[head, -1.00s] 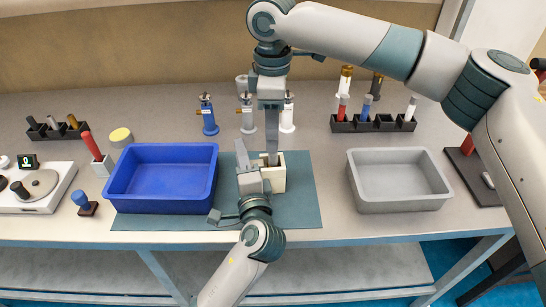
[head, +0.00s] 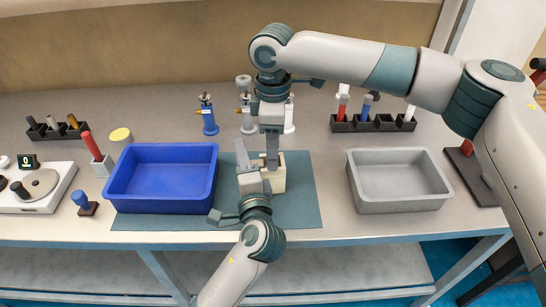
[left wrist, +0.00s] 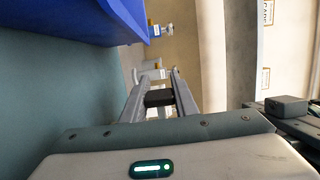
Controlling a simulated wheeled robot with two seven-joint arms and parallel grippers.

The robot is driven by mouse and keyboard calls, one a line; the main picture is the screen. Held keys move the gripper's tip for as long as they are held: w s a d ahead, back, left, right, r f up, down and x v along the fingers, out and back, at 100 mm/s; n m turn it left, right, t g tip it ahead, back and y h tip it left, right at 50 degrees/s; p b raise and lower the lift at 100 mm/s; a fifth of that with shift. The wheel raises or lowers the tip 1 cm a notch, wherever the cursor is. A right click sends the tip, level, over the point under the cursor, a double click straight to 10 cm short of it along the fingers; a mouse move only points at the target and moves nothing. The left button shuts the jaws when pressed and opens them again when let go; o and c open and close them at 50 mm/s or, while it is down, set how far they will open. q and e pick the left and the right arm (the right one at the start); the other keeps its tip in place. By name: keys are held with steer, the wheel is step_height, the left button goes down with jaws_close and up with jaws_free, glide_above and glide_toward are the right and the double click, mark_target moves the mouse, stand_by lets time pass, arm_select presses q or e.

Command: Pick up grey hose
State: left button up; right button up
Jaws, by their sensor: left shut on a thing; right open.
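A small grey cylinder (head: 52,122) stands in the black rack at the far left; I cannot tell whether it is the grey hose.
A blue bin (head: 162,201) stands left on the teal mat (head: 304,207). A grey bin (head: 401,205) stands right. Blue and white bottles (head: 208,117) and a black rack (head: 373,124) line the back. The table is clear between mat and grey bin.

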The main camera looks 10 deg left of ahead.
jaws_close()
step_height(320, 180, up, 10)
steer(key=shift+r, duration=0.1)
stand_by(0.6)
stand_by(0.4)
arm_select(q)
steer(key=o, duration=1)
steer(key=shift+c, duration=0.2)
steer(key=shift+s, duration=0.1)
steer(key=v, duration=1.1)
steer(key=shift+s+d, duration=0.25)
steer(key=shift+s, duration=0.1)
